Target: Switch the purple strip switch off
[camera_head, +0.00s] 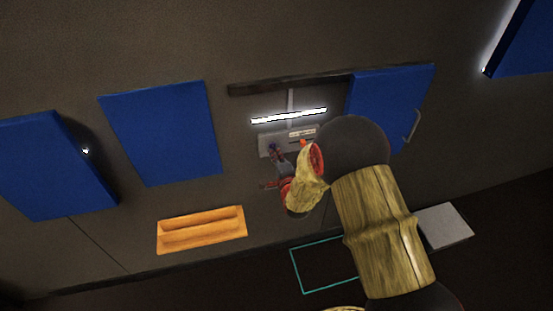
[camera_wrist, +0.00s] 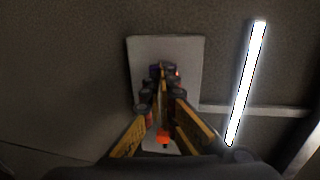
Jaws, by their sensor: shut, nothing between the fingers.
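A pale grey panel (camera_wrist: 190,55) is fixed to the dark wall, and it also shows in the head view (camera_head: 265,139). A small dark purple part (camera_wrist: 154,71), likely the purple strip switch, shows on the panel at my fingertips and is mostly hidden by them. My gripper (camera_wrist: 161,73) is shut and empty, its fingertips together in front of the purple part. In the head view my gripper (camera_head: 273,150) reaches the panel from the lower right. I cannot tell whether the tips touch the switch, or which way it is set.
A lit white light bar (camera_head: 289,116) is above the panel; it shows on the right in the wrist view (camera_wrist: 246,82). Blue boards (camera_head: 162,135) hang on both sides. An orange tray (camera_head: 202,230) is at lower left.

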